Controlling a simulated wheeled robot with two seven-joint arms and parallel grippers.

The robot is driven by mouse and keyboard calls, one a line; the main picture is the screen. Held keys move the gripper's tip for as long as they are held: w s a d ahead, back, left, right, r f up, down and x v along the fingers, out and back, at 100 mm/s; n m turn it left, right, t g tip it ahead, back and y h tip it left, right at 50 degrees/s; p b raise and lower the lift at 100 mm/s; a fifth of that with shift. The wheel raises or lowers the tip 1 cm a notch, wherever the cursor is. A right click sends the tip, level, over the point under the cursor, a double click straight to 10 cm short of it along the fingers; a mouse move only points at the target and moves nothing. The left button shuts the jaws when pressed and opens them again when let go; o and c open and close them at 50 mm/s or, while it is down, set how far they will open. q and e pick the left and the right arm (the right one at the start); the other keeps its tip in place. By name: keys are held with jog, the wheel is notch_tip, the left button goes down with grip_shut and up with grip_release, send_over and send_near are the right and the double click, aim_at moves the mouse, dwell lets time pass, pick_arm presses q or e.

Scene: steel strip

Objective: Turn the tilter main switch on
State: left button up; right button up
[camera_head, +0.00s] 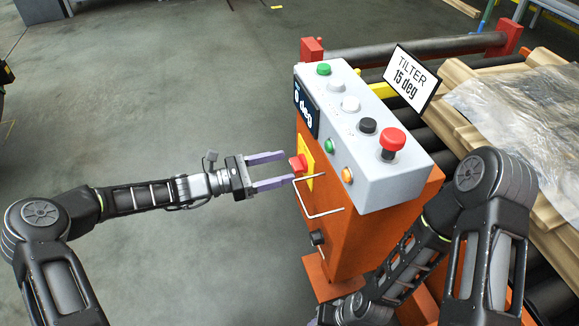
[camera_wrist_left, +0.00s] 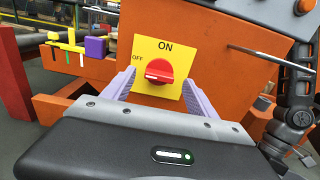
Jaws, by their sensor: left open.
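The main switch is a red rotary knob (camera_wrist_left: 158,72) on a yellow plate (camera_wrist_left: 174,91) marked ON at the top and OFF at the left. A white mark on the knob lies toward its left, on the OFF side. In the head view, the knob (camera_head: 298,163) is on the left face of the orange control post (camera_head: 352,240). My left gripper (camera_head: 288,168) is open, its two pale purple fingers pointing at the knob. In the left wrist view, the fingers (camera_wrist_left: 157,86) stand on either side of the knob with gaps. Contact cannot be made out.
A grey push-button panel (camera_head: 362,135) tops the post, with a "TILTER 15 deg" sign (camera_head: 410,78) behind it. A wire handle (camera_head: 318,213) sticks out near the switch. My right arm (camera_head: 425,235) is close to the post's right side. Open floor (camera_head: 170,90) lies left.

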aim_at(292, 165)
pick_arm(q)
jog(key=shift+x, duration=1.5)
jog(key=shift+c, duration=0.5)
jog(key=c, duration=1.3)
jog(key=shift+o, duration=0.2)
